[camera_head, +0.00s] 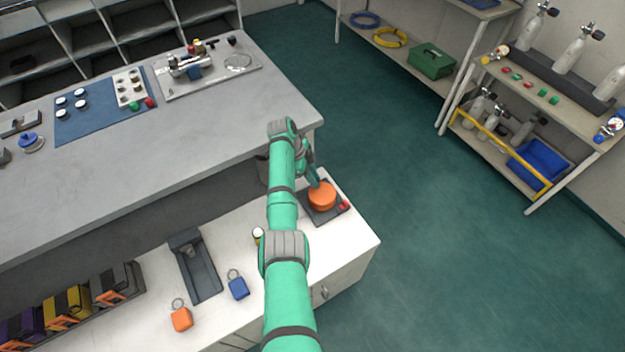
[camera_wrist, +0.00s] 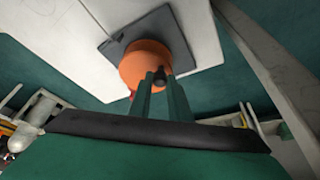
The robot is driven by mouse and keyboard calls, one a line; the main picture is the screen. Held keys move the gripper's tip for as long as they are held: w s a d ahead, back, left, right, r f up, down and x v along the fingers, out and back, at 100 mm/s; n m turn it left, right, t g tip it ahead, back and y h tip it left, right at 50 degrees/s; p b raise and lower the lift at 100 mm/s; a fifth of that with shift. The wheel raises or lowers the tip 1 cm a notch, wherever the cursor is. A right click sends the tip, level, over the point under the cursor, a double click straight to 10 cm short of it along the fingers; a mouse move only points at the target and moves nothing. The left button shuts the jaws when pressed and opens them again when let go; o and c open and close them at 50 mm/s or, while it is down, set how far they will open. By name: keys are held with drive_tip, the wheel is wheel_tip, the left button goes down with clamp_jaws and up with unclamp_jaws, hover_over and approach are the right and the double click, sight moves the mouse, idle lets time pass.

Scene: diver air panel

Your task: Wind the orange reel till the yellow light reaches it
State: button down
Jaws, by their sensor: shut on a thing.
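The orange reel (camera_head: 322,196) sits on a dark square base (camera_head: 312,212) near the right end of the white counter. It also shows in the wrist view (camera_wrist: 141,62), with the dark base (camera_wrist: 178,42) around it. My gripper (camera_wrist: 158,78) is shut on a small dark crank knob (camera_wrist: 161,79) at the edge of the reel. In the head view my gripper (camera_head: 314,180) is at the upper left side of the reel, partly hidden by my wrist. A small red part (camera_head: 344,205) is at the base's right corner. I cannot make out a yellow light in either view.
On the white counter are a dark tray (camera_head: 196,268), a blue padlock (camera_head: 238,287) and an orange padlock (camera_head: 181,318). A grey bench (camera_head: 200,125) runs behind. Shelves with cylinders (camera_head: 570,55) stand at right. The green floor between is clear.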

drive_tip(key=shift+d+f+m, duration=0.1)
drive_tip(key=shift+f+m, duration=0.05)
drive_tip(key=shift+m, duration=0.25)
drive_tip(key=c, duration=1.7)
unclamp_jaws()
drive_tip(key=shift+o, duration=0.2)
drive_tip(key=shift+r, duration=0.4)
wheel_tip(320, 180, up, 2)
drive_tip(key=shift+r, duration=0.15)
drive_tip(key=s+r, duration=1)
drive_tip(key=s, duration=0.4)
drive_tip(key=shift+d, duration=0.45)
